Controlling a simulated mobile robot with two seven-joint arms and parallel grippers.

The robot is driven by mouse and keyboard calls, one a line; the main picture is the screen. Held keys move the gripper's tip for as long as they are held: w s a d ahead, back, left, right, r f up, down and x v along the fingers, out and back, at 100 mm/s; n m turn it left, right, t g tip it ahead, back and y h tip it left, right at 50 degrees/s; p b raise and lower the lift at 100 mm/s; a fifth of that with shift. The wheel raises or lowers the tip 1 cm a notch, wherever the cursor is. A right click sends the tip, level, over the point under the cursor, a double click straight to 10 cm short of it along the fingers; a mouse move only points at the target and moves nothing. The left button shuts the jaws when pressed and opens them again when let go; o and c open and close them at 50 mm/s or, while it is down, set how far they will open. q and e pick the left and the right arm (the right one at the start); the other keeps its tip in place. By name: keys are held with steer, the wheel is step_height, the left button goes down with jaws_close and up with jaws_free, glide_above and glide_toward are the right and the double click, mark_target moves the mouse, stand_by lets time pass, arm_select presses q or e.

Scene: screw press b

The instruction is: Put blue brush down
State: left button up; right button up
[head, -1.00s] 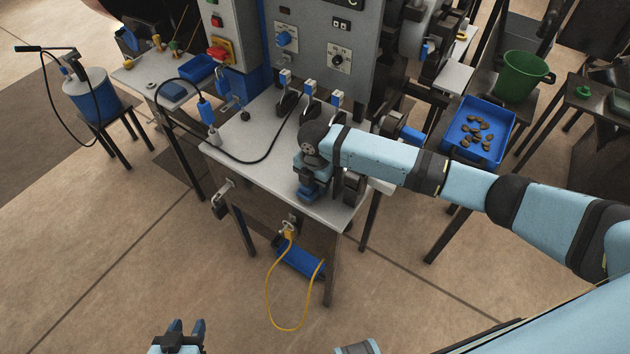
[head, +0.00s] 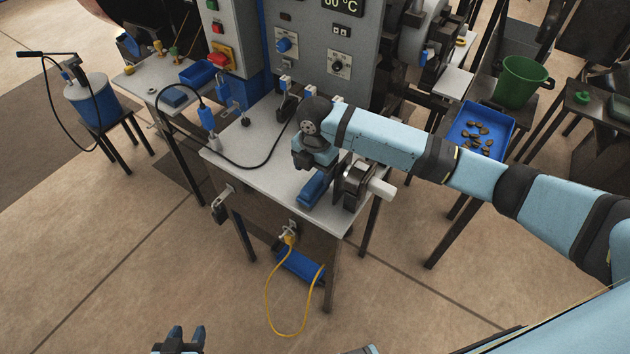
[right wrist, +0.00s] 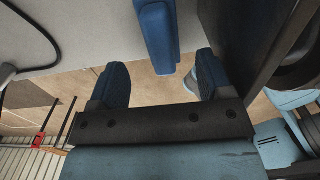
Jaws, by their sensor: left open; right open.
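The blue brush (head: 315,188) lies on the grey table (head: 265,185) near its front right edge. In the right wrist view a blue bar, apparently the brush (right wrist: 157,38), shows ahead of my right fingers with space on both sides. My right gripper (right wrist: 161,66) is open and not closed on it. In the head view the right wrist hangs just behind the brush and hides its own fingers. My left gripper (head: 186,334) is open and empty at the bottom edge of the head view, away from the table.
A black fixture with a white cylinder (head: 380,188) stands right of the brush. A control cabinet (head: 325,50) rises behind the table. A black cable (head: 237,163) loops over its left side. A blue tray (head: 481,130) and green bucket (head: 520,82) are at right.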

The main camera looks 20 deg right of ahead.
mark_target(315, 180)
step_height(315, 180, up, 4)
steer(key=shift+f, duration=0.1)
steer(key=shift+r, duration=0.3)
